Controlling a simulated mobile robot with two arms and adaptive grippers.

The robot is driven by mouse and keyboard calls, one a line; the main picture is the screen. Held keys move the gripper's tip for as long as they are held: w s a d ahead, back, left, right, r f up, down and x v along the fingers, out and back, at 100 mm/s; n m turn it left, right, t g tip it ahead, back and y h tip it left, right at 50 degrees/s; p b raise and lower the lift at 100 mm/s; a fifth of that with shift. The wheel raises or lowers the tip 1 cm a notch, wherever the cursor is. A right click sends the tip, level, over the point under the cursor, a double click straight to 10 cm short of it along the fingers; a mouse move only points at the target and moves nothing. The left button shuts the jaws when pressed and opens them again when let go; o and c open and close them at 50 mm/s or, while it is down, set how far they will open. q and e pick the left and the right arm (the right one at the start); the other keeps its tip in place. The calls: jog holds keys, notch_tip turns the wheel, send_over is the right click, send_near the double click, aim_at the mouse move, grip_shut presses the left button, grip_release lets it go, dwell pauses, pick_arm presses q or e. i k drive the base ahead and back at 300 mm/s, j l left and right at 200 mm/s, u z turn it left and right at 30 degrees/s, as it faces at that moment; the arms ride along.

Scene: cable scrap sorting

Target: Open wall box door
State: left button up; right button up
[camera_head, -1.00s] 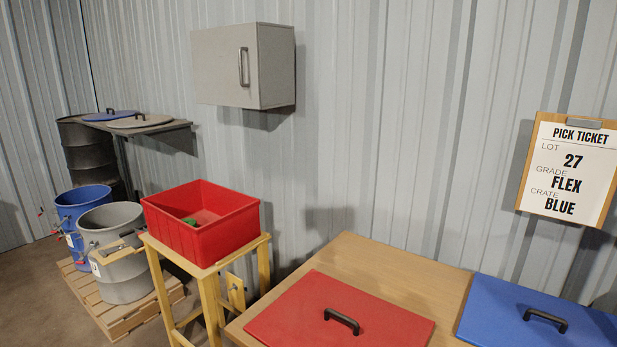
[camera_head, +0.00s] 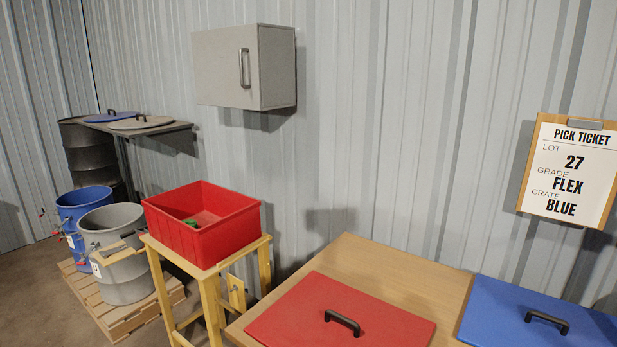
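The wall box (camera_head: 277,66) is a grey cabinet fixed to the corrugated wall, in the upper middle-left of the head view. Its door (camera_head: 219,68) faces front and is shut. A vertical metal bar handle (camera_head: 244,68) sits near the door's right edge. What is inside the box is hidden. Neither of my grippers shows in this view.
Below the box, a red crate (camera_head: 190,239) with a small green item stands on a wooden stand (camera_head: 208,291). A wooden table (camera_head: 391,271) holds a red lid (camera_head: 300,314) and a blue lid (camera_head: 497,300). Blue and grey buckets (camera_head: 123,283) stand on a pallet at left.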

aim_at(226, 62)
jog(key=i+j+z, duration=0.3)
jog(key=i+j, duration=0.15)
jog(key=i+j+z, duration=0.35)
jog(key=j, duration=0.2)
